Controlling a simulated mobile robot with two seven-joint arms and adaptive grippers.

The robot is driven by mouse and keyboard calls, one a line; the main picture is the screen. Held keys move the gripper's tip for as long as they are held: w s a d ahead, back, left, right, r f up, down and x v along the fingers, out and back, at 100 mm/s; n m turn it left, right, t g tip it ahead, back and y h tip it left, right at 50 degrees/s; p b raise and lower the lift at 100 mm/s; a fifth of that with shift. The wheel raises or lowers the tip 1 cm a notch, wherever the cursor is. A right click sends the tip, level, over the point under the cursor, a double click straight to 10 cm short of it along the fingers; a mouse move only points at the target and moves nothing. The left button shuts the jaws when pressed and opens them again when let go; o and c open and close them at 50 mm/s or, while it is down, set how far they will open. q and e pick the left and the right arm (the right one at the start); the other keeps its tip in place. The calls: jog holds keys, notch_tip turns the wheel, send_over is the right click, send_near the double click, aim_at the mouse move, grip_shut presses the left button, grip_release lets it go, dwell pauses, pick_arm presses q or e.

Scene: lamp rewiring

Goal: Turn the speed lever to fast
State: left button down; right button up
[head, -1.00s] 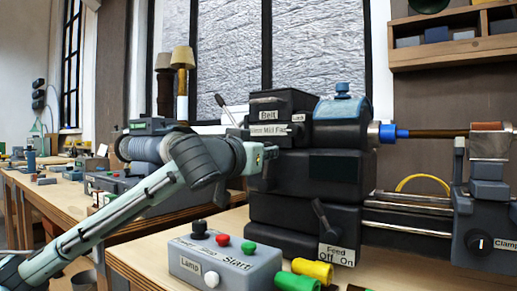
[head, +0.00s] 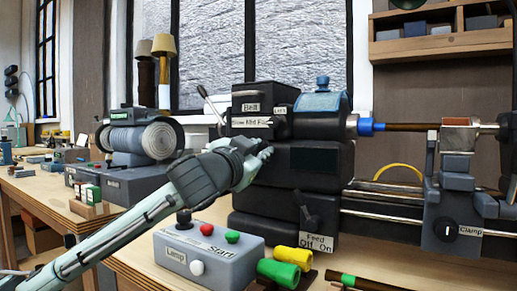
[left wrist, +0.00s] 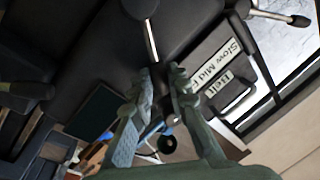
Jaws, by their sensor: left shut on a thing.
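The speed lever (left wrist: 151,40) shows in the left wrist view as a short metal rod running from a dark round hub to between my fingertips. My left gripper (left wrist: 164,78) is shut on its outer end, which the fingers partly hide. In the head view my left gripper (head: 264,152) is at the front of the black lathe headstock (head: 315,160), below and right of the speed label (head: 252,123). This label reads Slow, Mid and a partly covered word; it also shows in the left wrist view (left wrist: 229,52). My right gripper is not in view.
A lever with a dark knob (head: 202,90) rises left of the Belt label (head: 250,107). The feed lever (head: 305,212) is below my gripper. The chuck and bar lie to the right.

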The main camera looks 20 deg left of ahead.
pick_arm(q)
jog(key=shift+d+f, duration=0.1)
jog(key=c, duration=1.5)
grip_release()
jog(key=shift+s+f, duration=0.2)
jog(key=shift+s, duration=1.7)
jog(key=shift+s+f, duration=0.2)
jog(key=shift+s, duration=1.65)
